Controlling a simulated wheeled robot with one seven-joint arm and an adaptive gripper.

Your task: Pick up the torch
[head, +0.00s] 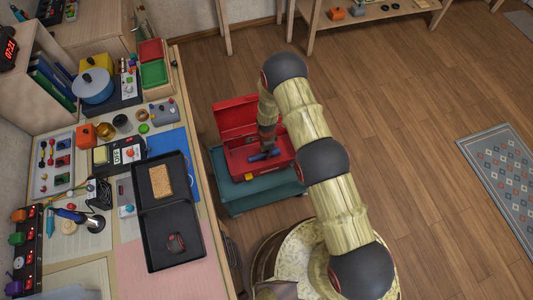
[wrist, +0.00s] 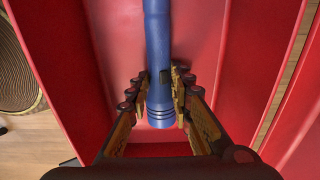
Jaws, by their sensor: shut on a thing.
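The torch (wrist: 157,60) is blue with a ribbed end. In the wrist view it runs from the top edge down between the fingers of my gripper (wrist: 160,98). The fingers are shut on it near the ribbed end, one on each side. In the head view the torch (head: 265,155) shows as a small blue bar inside the open red toolbox (head: 241,165), with my gripper (head: 266,149) over it. I cannot tell whether the torch touches the toolbox floor.
The toolbox stands on a teal box (head: 235,198), its red lid (head: 236,119) raised at the back. Red walls (wrist: 60,60) rise on both sides of my gripper. A crowded workbench (head: 204,215) stands to the left. Wooden floor is clear to the right, up to a rug (head: 505,170).

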